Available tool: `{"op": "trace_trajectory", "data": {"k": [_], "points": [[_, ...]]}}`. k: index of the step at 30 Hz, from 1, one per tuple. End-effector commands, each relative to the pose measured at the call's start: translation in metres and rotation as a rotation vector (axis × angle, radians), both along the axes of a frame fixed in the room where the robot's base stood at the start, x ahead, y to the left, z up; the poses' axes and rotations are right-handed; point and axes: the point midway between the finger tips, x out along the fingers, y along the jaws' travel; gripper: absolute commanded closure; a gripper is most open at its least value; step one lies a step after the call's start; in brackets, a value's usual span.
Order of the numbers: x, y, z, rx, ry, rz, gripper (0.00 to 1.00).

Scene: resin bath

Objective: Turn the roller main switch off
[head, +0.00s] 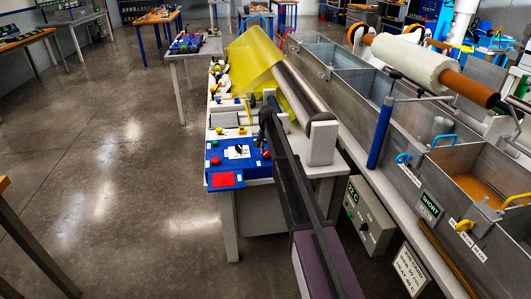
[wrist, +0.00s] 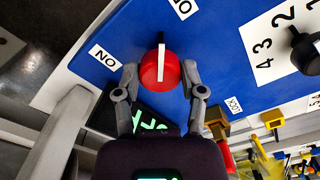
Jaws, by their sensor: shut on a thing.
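The red round switch knob (wrist: 158,72) with a white pointer stripe sits on the blue control panel (wrist: 110,36) in the wrist view. The stripe points nearly straight up in the picture, between two white letter labels, one to its left (wrist: 106,58) and one at the top edge (wrist: 183,8). My gripper (wrist: 160,68) is shut on the knob, one finger on each side. In the head view the blue panel (head: 255,166) is at the near end of the white bench, and my dark arm covers its right part.
A black dial knob (wrist: 305,50) with a numbered white plate is to the right on the panel. A yellow film sheet (head: 252,62) and a grey roller (head: 303,92) lie behind. Metal tanks (head: 355,90) stand on the right; open floor (head: 120,150) is on the left.

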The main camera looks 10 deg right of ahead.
Motion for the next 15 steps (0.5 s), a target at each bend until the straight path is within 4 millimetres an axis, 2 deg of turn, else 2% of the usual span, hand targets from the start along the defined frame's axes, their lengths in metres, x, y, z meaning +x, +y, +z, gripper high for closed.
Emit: {"op": "trace_trajectory", "data": {"k": [6, 15], "points": [[-0.0036, 0.0010, -0.0003, 0.001, 0.008, -0.123, 0.95], [-0.0033, 0.0015, -0.0003, 0.001, 0.008, -0.187, 0.95]]}}
